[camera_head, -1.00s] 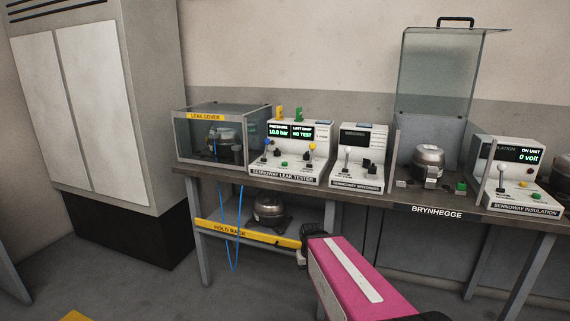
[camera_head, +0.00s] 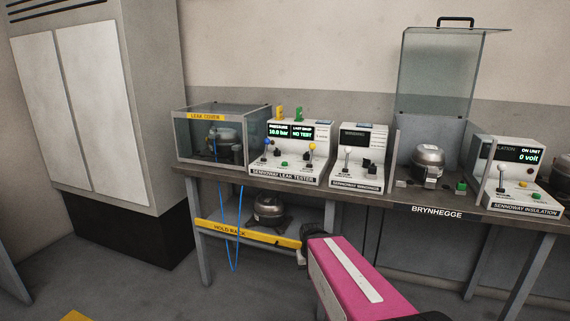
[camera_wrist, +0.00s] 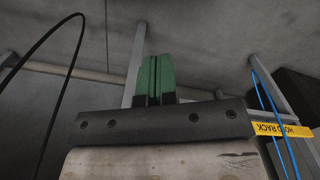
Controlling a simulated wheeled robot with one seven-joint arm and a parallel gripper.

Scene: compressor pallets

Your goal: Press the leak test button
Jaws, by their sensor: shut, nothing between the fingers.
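The leak tester (camera_head: 258,171) is a white console on the bench, labelled Sennoway Leak Tester. Its display (camera_head: 291,133) reads pressure 10.0 bar and last drop NO TEST. A small green button (camera_head: 285,164) sits low on its front panel, among levers with blue and yellow knobs; its lettering is too small to read. Left of it, the clear leak cover (camera_head: 206,116) is down over a compressor (camera_head: 222,134). My gripper (camera_wrist: 155,60) shows green fingers, shut and empty, in the wrist view. My pink arm is low in the head view, below the bench front; the fingers are not visible there.
The bench (camera_head: 385,199) also carries a second console (camera_head: 360,157), a compressor (camera_head: 428,163) in an open clear guard, and an insulation tester (camera_head: 519,178). Below are a yellow hold rack (camera_head: 262,234) with a compressor (camera_head: 268,209) and a hanging blue hose (camera_head: 237,240).

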